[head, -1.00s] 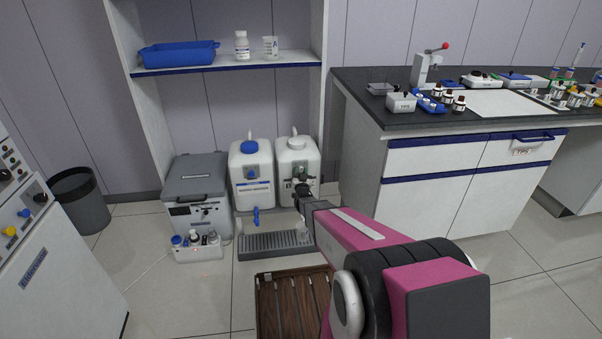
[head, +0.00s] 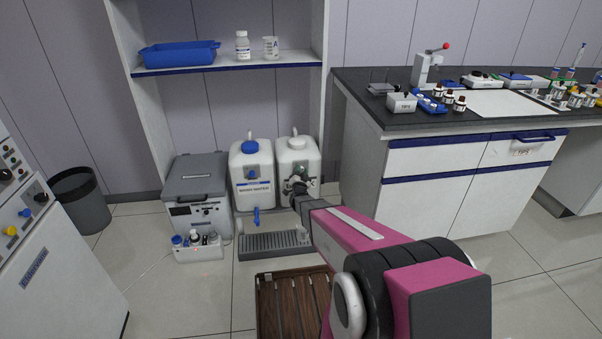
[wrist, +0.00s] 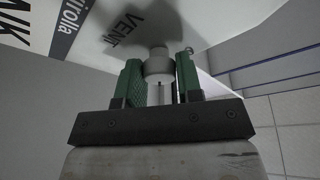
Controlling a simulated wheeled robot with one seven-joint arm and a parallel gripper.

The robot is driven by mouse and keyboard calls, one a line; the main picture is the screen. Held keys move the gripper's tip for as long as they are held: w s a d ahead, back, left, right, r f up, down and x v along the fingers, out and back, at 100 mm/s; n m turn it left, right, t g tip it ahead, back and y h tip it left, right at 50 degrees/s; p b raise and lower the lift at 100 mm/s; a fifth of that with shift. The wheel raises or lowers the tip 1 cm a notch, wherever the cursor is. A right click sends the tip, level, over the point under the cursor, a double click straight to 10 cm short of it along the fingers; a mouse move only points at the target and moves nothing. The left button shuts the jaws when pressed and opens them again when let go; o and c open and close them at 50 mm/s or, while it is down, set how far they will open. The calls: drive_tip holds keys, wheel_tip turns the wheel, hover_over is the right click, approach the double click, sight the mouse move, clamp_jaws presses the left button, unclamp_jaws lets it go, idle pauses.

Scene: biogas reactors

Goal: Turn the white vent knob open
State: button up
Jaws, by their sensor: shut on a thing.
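The white vent knob (wrist: 158,66) shows in the wrist view, on the white container's face below the printed word VENT. My gripper (wrist: 159,74) has its two green fingers on either side of the knob and is shut on it. In the head view, my gripper (head: 299,181) is at the front of the right-hand white container (head: 311,158), and the arm and gripper hide the knob there. A thin pale marking runs between the fingers below the knob. How far the knob is turned cannot be told.
A second white container (head: 252,165) with a blue cap and blue tap stands close on the left. The lab bench (head: 430,175) stands to the right.

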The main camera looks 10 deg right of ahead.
drive_tip(key=o, duration=0.9)
drive_tip(key=shift+s, duration=0.1)
drive_tip(key=v, duration=1)
drive_tip(key=shift+s+f, duration=0.2)
drive_tip(key=shift+s, duration=0.1)
